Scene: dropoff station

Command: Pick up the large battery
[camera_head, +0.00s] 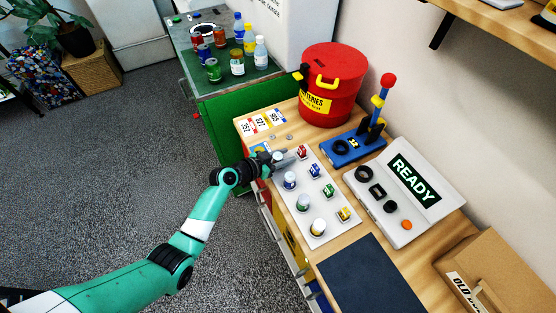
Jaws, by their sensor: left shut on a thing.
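A white tray (322,233) on the wooden counter holds several batteries. The left column has wider cylinders: a blue-and-white one (289,181), a green-and-white one (303,203) and a yellow-and-white one (318,227). The right column has smaller pieces: red (302,152), blue (314,170), green (328,190) and yellow (344,214). My left gripper (283,160) is at the far left corner of the tray, shut on a pale battery (278,156) at the head of the left column. The fingers hide most of it; I cannot tell whether it touches the tray. My right gripper is not in view.
A red battery bin (333,85) stands behind the tray. A blue tester (354,147) and a panel reading READY (414,180) stand to the right. A dark mat (370,278) and cardboard box (505,275) lie nearer. Bottles and cans crowd the green cabinet (243,132).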

